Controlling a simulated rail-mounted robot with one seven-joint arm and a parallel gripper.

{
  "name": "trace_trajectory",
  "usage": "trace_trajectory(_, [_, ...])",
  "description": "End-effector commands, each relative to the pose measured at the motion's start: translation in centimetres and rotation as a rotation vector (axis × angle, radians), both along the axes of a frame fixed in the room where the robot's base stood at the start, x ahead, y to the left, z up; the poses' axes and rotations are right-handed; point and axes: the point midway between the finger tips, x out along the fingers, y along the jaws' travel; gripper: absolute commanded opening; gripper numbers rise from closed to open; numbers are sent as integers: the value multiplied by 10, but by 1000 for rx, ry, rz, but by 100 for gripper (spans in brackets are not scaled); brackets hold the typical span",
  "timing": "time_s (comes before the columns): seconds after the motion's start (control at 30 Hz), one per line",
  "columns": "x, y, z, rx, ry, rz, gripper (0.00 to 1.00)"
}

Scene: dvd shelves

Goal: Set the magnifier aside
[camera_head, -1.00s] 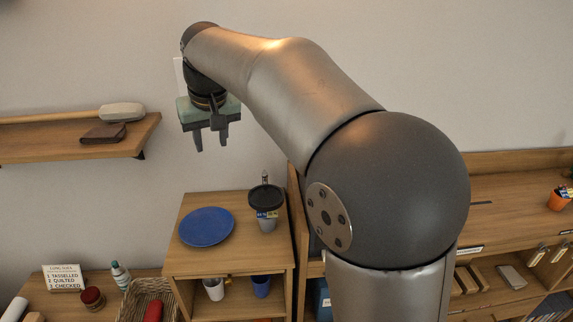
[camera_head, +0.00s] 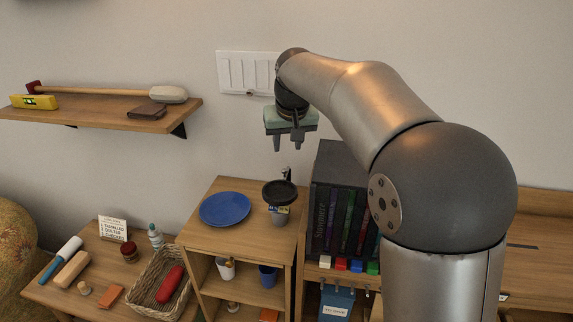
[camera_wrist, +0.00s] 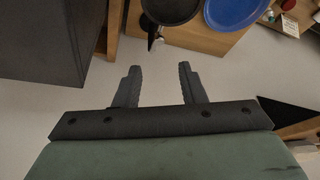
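The magnifier appears to be the dark round disc with a short handle (camera_head: 280,192), lying on top of a grey cup (camera_head: 279,218) on the small wooden cabinet. In the wrist view the dark disc (camera_wrist: 170,8) shows at the top, its handle pointing down toward me; whether its centre is glass I cannot tell. My gripper (camera_head: 289,147) hangs above the cabinet, fingers down, apart from the disc. In the wrist view my gripper (camera_wrist: 160,82) has its two fingers wide apart with nothing between them.
A blue plate (camera_head: 224,208) lies left of the cup on the cabinet top (camera_head: 212,238), with bare wood in front. A bookcase with dark books (camera_head: 340,205) rises close on the right. A wall shelf (camera_head: 160,124) with a mallet (camera_head: 168,94) is at the left. A basket (camera_head: 150,298) stands lower left.

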Motion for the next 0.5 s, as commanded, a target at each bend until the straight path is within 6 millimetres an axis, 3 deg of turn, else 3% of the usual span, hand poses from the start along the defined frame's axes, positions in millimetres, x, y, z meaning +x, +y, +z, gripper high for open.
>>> trace_trajectory(0.3, [25, 6, -62, -2, 3, 1, 37])
trace_trajectory(0.5, [35, 8, -85, 0, 0, 1, 37])
